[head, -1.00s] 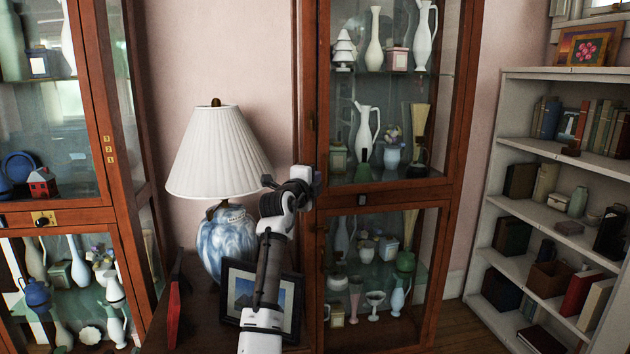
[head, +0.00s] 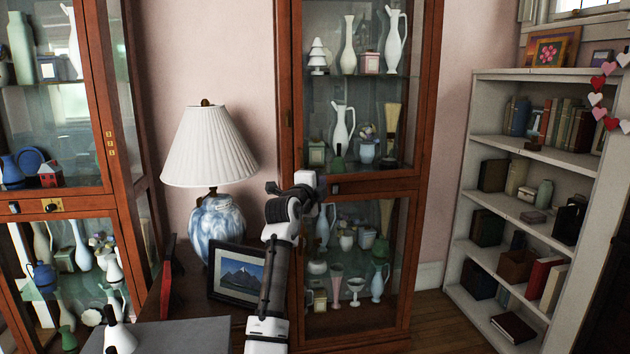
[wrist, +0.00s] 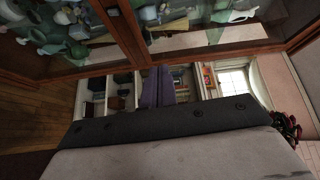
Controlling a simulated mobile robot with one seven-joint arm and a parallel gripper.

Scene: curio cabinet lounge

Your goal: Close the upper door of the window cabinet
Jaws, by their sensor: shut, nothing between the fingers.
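The middle cabinet is a tall wooden one with glass doors. Its upper door (head: 433,90) fronts shelves of white vases and its lower door (head: 408,270) is below. In the head view the upper door looks about flush with the frame; I cannot tell whether a small gap is there. I cannot tell for certain that this is the window cabinet. My gripper (head: 318,184) is in front of the cabinet's left side near the rail between the doors, its fingers mostly hidden by my wrist. In the wrist view the shut, empty fingers (wrist: 163,85) point along the cabinet front. Contact is unclear.
A second glass cabinet (head: 108,195) stands at the left. Between them are a white-shaded lamp (head: 210,150) and a framed picture (head: 238,272). A white bookshelf (head: 535,152) stands right, with a window above. Floor is clear between middle cabinet and bookshelf.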

